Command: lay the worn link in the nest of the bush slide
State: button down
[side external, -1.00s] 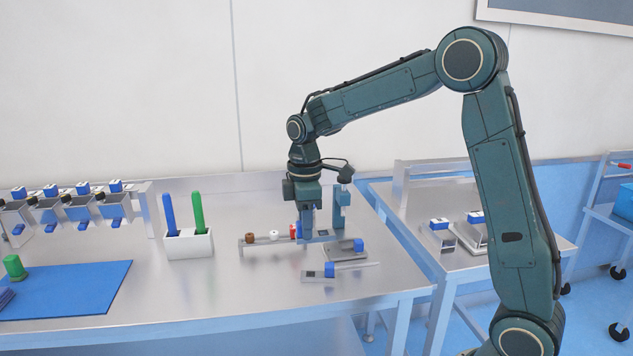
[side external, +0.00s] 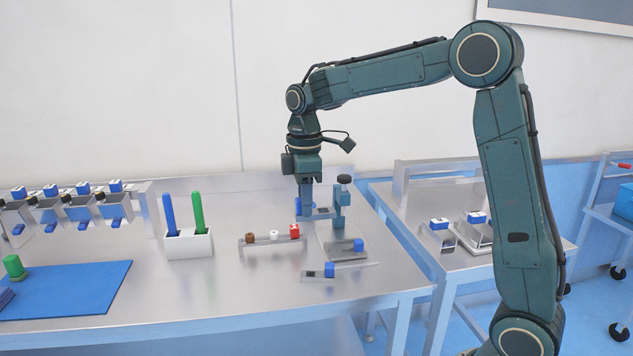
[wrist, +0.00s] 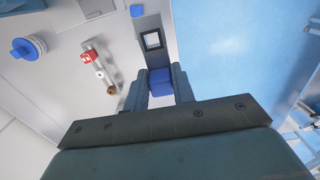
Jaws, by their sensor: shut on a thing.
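My gripper (side external: 305,211) is shut on a blue block, the grip of a grey link (side external: 322,213), above the bench. In the wrist view the blue grip (wrist: 159,83) sits between my fingers, and the link's flat grey bar (wrist: 152,40) with a square dark-rimmed window extends beyond it. I cannot tell from its surface whether it is worn. A teal stand (side external: 339,210) with a black knob is close to its right. A grey plate (side external: 338,248) with a blue block lies in front of the stand. I cannot tell which part is the slide's nest.
A small rack (side external: 262,240) holds brown, white and red bushes. A flat grey piece (side external: 315,276) with a blue block lies at the front. A white holder (side external: 188,244) with blue and green sticks stands left. A blue mat (side external: 80,290) lies further left.

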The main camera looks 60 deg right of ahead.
jog(key=w+d+f, duration=0.1)
jog(key=d+f, duration=0.5)
jog(key=d, duration=0.3)
jog(key=w+d+f, duration=0.1)
jog(key=d+f, duration=0.4)
jog(key=d, duration=0.4)
jog(key=shift+w+f, duration=0.25)
jog(key=shift+f, duration=0.15)
jog(key=shift+f, duration=0.15)
jog(key=shift+f, duration=1.9)
jog(key=shift+f, duration=0.9)
jog(key=c, duration=1.1)
grip_release()
jog(key=shift+a, duration=0.1)
